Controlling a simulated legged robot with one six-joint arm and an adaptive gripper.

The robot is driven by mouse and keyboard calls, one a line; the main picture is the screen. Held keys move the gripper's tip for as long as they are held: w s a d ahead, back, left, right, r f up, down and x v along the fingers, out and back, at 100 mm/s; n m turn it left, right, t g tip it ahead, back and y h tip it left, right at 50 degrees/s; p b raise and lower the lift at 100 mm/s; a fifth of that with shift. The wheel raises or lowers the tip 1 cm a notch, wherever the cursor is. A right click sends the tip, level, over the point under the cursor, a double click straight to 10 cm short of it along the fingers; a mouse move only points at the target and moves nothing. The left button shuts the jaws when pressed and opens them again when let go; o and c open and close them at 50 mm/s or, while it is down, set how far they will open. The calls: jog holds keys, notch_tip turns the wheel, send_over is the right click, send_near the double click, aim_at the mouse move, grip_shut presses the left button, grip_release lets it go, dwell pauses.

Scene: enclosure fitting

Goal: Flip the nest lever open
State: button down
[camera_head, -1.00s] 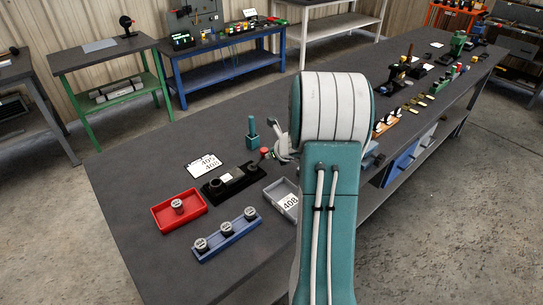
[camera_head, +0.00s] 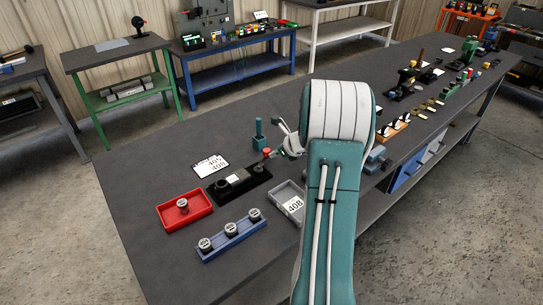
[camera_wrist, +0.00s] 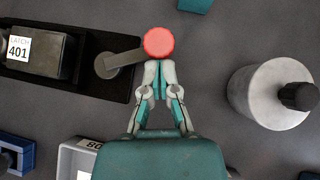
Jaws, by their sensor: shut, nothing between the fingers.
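The nest is a black fixture (camera_head: 240,186) on the bench, with a dark block labelled "LATCH 401" (camera_wrist: 35,50) on it in the wrist view. Its lever (camera_wrist: 125,59) runs from a round grey pivot (camera_wrist: 108,66) to a red knob (camera_wrist: 159,42), which overhangs the right edge of the black base. The knob also shows in the head view (camera_head: 267,153). My gripper (camera_wrist: 158,64) is shut and empty, its tips right at the near side of the knob. I cannot tell whether they touch it. My arm hides part of the bench in the head view.
A red tray (camera_head: 164,222), a blue tray (camera_head: 232,245) with round parts and a grey bin labelled 408 (camera_head: 283,208) lie near the nest. A teal post (camera_head: 259,137) stands behind it.

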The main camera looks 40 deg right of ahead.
aim_at(266, 149)
jog(key=w+n+y, duration=0.1)
jog(key=n+y, duration=0.1)
jog(key=n, duration=0.1)
jog(key=shift+w+d+g, duration=0.1)
jog(key=shift+w+g, duration=0.2)
jog(key=shift+w, duration=0.05)
jog(key=w+n+y, duration=0.1)
jog(key=w+n+g+y, duration=0.1)
jog(key=n, duration=0.1)
jog(key=shift+a+f+n+g+y, duration=0.1)
jog(key=shift+a+n+g+y, duration=0.2)
jog(key=n+g, duration=0.1)
jog(key=w+a+n+g+y, duration=0.1)
jog(key=n, duration=0.1)
jog(key=w+n+g+y, duration=0.1)
jog(key=shift+a+n, duration=0.25)
jog(key=shift+n, duration=0.05)
jog(key=shift+w+a, duration=0.25)
jog(key=shift+a, duration=0.1)
jog(key=v, duration=1.2)
